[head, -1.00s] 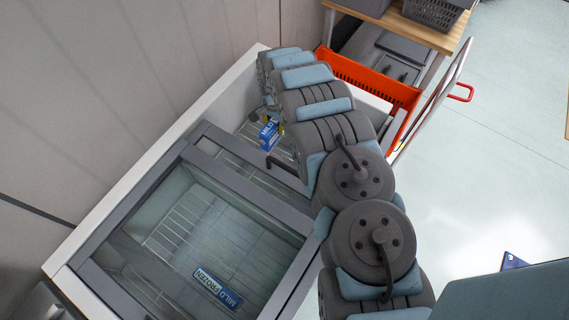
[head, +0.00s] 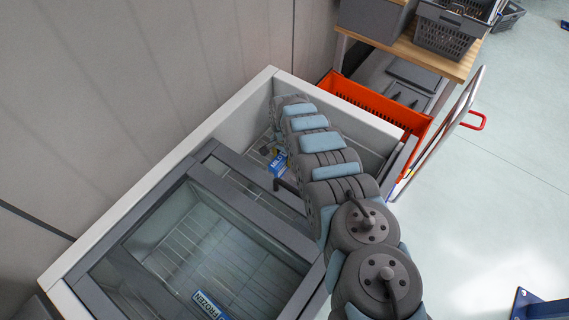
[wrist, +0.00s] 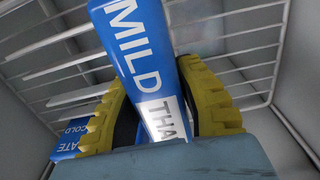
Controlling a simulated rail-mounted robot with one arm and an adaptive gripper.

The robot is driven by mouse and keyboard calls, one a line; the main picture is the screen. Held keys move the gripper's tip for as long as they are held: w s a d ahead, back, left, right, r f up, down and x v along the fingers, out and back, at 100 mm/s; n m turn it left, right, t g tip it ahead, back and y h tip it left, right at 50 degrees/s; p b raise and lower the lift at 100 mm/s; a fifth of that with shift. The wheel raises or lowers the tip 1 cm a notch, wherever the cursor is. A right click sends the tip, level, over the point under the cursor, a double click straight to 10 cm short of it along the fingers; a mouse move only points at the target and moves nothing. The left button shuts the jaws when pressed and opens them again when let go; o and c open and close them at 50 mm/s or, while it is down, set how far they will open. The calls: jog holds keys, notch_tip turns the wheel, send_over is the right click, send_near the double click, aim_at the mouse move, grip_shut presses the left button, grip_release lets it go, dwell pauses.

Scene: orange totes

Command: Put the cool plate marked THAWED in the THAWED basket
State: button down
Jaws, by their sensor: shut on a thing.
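In the wrist view, a blue plate (wrist: 134,45) with white lettering MILD and a white box reading THA stands tilted between the yellow fingers of my gripper (wrist: 158,80). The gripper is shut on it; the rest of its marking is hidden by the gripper. In the head view, blue lettering (head: 278,164) shows inside the open part of the freezer (head: 232,128), beside my arm, which mostly hides the gripper. I cannot read THAWED on any basket.
A sliding glass lid covers a MILD FROZEN plate (head: 207,304).

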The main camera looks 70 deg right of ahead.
notch_tip(320, 180, down, 3)
jog(key=shift+r+b, duration=0.2)
jog(key=shift+b, duration=0.65)
jog(key=shift+f, duration=0.45)
jog(key=shift+r, duration=0.1)
jog(key=c, duration=0.8)
grip_release()
